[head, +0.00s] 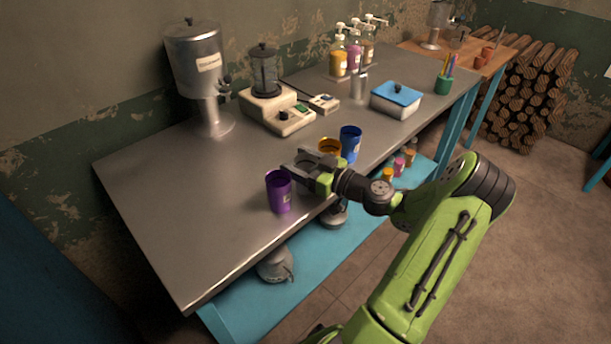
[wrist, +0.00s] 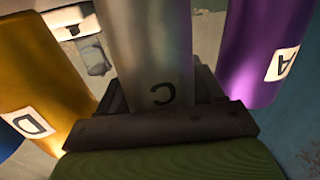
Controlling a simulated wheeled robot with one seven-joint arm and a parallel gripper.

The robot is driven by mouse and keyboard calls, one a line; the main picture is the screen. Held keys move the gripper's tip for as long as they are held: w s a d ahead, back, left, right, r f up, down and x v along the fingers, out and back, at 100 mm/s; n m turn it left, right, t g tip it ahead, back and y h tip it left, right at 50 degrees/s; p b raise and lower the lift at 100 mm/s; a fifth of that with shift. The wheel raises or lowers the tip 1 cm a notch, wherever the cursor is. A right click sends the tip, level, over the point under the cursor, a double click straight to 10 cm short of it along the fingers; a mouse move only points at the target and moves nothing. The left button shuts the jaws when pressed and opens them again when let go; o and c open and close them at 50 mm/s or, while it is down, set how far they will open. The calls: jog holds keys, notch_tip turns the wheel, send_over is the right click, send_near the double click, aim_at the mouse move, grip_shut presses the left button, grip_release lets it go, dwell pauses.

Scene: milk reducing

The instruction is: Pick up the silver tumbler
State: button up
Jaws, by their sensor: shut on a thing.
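The silver tumbler (wrist: 150,45), with a label marked C, stands between the jaws of my gripper (head: 303,166) in the wrist view. My gripper is shut on it. In the head view the tumbler is hard to tell apart from the grey jaws. A purple tumbler (head: 279,193) stands just in front of the gripper; it is at the right in the wrist view (wrist: 265,50), marked A. A gold tumbler (head: 329,146) is just behind the gripper, at the left in the wrist view (wrist: 40,70), marked D.
A blue tumbler (head: 350,142) stands beside the gold one, so neighbours are close on both sides. The metal table (head: 170,215) is clear at the near left. A blender base (head: 275,110), a steel dispenser (head: 197,65) and a blue-lidded box (head: 396,99) stand farther back.

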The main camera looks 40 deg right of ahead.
notch_tip(320, 180, up, 10)
jog(key=p, duration=0.3)
